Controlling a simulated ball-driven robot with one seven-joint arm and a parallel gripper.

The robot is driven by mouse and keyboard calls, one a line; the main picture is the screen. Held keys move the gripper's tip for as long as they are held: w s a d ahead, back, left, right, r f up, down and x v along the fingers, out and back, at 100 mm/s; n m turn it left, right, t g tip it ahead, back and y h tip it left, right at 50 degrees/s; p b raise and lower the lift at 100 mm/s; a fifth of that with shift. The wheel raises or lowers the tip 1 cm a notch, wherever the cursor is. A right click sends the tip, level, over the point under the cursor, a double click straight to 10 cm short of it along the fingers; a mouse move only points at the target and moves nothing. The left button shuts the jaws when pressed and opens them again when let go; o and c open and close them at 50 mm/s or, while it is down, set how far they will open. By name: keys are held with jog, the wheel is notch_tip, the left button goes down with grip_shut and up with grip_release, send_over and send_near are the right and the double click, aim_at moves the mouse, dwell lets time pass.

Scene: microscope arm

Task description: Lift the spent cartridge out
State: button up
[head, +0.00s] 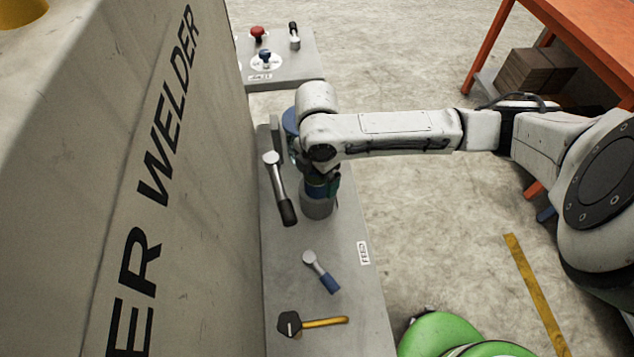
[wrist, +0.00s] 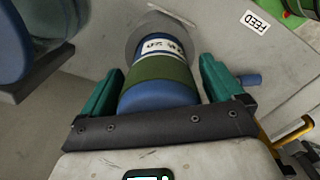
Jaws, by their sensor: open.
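A blue cartridge (wrist: 158,95) with a green band and a white printed label stands in a round grey holder (wrist: 143,32) in the wrist view. In the head view the cartridge (head: 318,187) is mostly hidden under my arm, above the grey holder (head: 317,208). My gripper (wrist: 160,78) is open, with one teal finger on each side of the cartridge. The right finger is close to its side; I cannot tell whether either finger touches. A second blue cylinder (wrist: 22,42) shows at the upper left of the wrist view. I cannot read either as spent.
A tall welder cabinet (head: 130,170) walls off the left. On the grey bench are a black-handled lever (head: 280,187), a blue-handled lever (head: 322,272) and a yellow-handled lever (head: 318,323). A knob panel (head: 295,67) stands behind. An orange table (head: 580,30) is at the right; floor between is mostly free.

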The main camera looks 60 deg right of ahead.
jog(key=shift+f, duration=0.2)
jog(key=c, duration=1.4)
jog(key=shift+r, duration=0.1)
